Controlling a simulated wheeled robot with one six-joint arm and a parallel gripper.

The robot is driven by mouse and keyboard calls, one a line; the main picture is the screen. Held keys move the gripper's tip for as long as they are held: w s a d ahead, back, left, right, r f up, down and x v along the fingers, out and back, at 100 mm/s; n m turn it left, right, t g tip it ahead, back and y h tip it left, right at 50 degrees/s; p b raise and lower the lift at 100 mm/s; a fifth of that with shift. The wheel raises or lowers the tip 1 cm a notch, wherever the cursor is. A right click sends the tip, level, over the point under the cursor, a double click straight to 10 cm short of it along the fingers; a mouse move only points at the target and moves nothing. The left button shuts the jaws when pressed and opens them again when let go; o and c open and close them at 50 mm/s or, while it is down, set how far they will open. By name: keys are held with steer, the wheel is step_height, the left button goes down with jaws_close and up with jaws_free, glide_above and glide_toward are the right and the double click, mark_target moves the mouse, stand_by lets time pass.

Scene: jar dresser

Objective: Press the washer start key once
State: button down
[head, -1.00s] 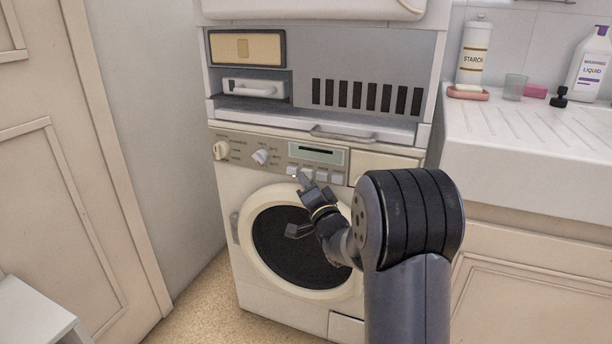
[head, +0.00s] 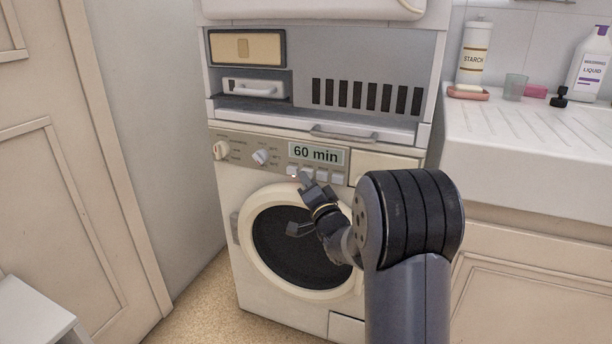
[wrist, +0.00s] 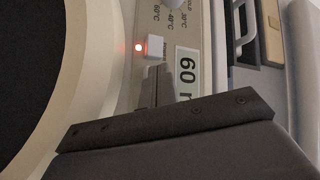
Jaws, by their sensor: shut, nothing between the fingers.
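The cream washer (head: 228,186) stands ahead with its round dark door closed. Its panel display (head: 316,153) reads "60 min", and the display's "60" also shows in the wrist view (wrist: 187,71). A row of pale keys (head: 337,178) sits below the display.
Two round knobs (head: 221,150) (head: 261,157) are on the panel's left. A shelf unit with a drawer (head: 247,48) and vent slots is above. A white sink counter (head: 520,130) with bottles stands right. A door (head: 60,190) is at left.

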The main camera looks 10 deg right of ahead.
steer(key=shift+s+a+b, duration=0.3)
steer(key=shift+s+a, duration=0.1)
steer(key=shift+s, duration=0.2)
steer(key=s+a+b, duration=0.1)
steer(key=s, duration=0.1)
steer(key=s+a, duration=0.2)
steer(key=shift+b, duration=0.4)
steer(key=shift+w+d, duration=0.1)
stand_by(0.4)
steer(key=shift+s+a+p, duration=0.3)
steer(key=shift+s+a, duration=0.3)
steer(key=shift+s, duration=0.25)
steer(key=shift+s+a+p, duration=0.25)
steer(key=shift+s+a, duration=0.35)
steer(key=shift+s, duration=0.2)
